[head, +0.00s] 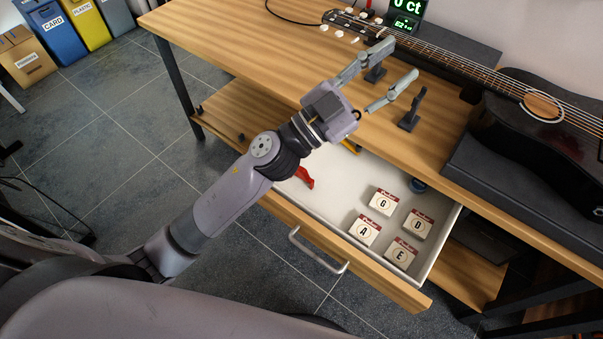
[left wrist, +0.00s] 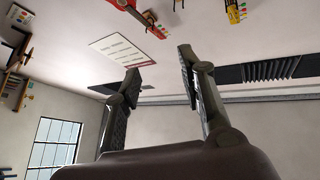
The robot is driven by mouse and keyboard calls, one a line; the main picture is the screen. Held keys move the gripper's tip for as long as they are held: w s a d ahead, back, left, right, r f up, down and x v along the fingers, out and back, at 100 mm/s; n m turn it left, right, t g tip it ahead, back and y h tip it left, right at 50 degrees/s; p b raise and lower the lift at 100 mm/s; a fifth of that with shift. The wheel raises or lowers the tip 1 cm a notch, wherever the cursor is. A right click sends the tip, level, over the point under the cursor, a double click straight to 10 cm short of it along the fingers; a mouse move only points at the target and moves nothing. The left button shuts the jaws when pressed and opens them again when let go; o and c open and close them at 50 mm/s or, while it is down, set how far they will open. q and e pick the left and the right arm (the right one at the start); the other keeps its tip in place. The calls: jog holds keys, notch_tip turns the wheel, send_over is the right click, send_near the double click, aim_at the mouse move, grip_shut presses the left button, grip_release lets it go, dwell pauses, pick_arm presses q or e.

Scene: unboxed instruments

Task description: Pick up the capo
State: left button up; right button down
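I cannot tell for certain which thing is the capo. A small black upright piece on a flat base (head: 410,112) stands on the wooden table, just right of my left gripper. Another small dark piece (head: 376,74) shows between the fingers in the head view. My left gripper (head: 402,61) is open and reaches over the table towards the back. In the left wrist view the open fingers (left wrist: 160,66) have nothing between them and face the wall and ceiling. My right gripper is not in view.
An open drawer (head: 438,256) holds several small labelled boxes, a red tool (head: 303,177), a yellow piece (head: 351,147) and a dark blue round thing (head: 418,185). A black guitar (head: 505,125) lies along the table's back right. A green-lit tuner display (head: 407,17) stands behind.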

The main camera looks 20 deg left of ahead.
pick_arm(q)
jog(key=s+d+f+m+g+h, duration=0.2)
jog(key=s+d+m+g+h, duration=0.2)
jog(key=d+m+g, duration=0.45)
jog(key=n+g+y, duration=0.1)
jog(key=g+y, duration=0.7)
jog(key=y, duration=1.3)
send_over(300, 168)
notch_tip(300, 168, down, 18)
jog(key=f, duration=1.1)
jog(key=shift+s+a, duration=0.1)
jog(key=shift+a, duration=0.1)
jog(key=shift+d+f+p, duration=0.15)
jog(key=shift+f+p, duration=0.25)
jog(key=shift+f, duration=2.6)
